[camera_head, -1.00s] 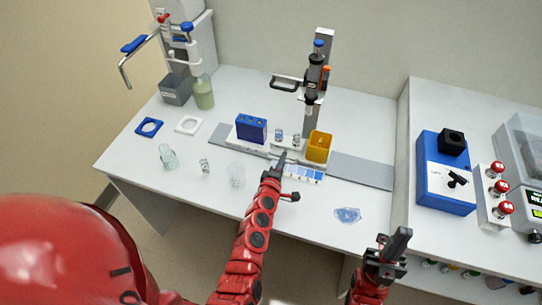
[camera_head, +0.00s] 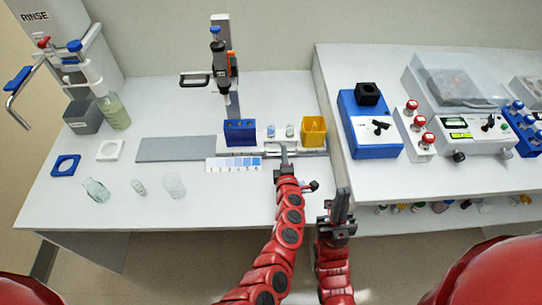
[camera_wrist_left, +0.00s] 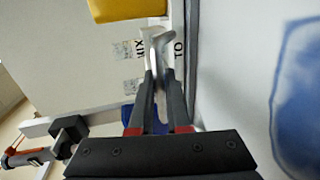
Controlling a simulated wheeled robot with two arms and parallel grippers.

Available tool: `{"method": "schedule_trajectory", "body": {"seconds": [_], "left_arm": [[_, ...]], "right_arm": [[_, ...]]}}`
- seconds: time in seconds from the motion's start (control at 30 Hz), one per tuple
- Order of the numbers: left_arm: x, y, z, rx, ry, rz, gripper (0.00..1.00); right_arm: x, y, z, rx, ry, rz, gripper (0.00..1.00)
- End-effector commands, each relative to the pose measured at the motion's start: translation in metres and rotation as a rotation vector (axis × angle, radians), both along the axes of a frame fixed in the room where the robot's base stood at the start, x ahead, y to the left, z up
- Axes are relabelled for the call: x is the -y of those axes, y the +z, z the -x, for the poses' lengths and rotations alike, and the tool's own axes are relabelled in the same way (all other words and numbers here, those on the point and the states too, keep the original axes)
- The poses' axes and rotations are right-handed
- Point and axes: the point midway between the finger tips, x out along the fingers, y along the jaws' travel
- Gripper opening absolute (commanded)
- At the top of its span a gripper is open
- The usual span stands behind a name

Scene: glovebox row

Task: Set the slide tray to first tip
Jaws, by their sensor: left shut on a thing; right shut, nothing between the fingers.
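The slide tray (camera_head: 262,152) is at the right end of its grey rail (camera_head: 175,149). It carries a blue block (camera_head: 239,132) with holes, two small clear vials (camera_head: 290,131) and a yellow cup (camera_head: 314,130). The upright dispenser (camera_head: 220,65) stands behind, its tip over or near the block; exact alignment is unclear. My left gripper (camera_head: 284,152) is shut on the metal handle at the tray's front edge. The wrist view shows the handle (camera_wrist_left: 159,46) between my fingertips, beside lettered labels and the yellow cup (camera_wrist_left: 125,8). My right gripper (camera_head: 341,205) is shut and empty, in front of the bench.
A blue box (camera_head: 370,125) and red-topped buttons (camera_head: 416,123) are on the right bench.

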Motion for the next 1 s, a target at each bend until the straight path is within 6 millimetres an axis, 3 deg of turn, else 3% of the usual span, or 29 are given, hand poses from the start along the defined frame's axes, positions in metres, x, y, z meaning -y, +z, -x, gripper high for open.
{"method": "schedule_trajectory", "body": {"seconds": [0.53,0.57,0.7,1.0], "left_arm": [[0.0101,0.0004,0.0005,0.0,-0.002,0.0,0.0],[0.0103,0.0004,0.0005,0.0,-0.003,0.001,0.2],[0.0095,0.0001,0.0003,0.0,-0.001,0.0,0.45],[0.0084,0.0002,0.0003,0.0,0.001,0.0,0.45]], "right_arm": [[0.0,-0.0019,0.0,0.0,0.0,0.0,0.0],[0.0,-0.0019,-0.0001,0.0,0.0,0.0,0.0],[0.0,-0.0019,0.0,0.0,0.0,0.0,0.0],[0.0,-0.0018,0.0,0.0,0.0,0.0,0.0]]}}
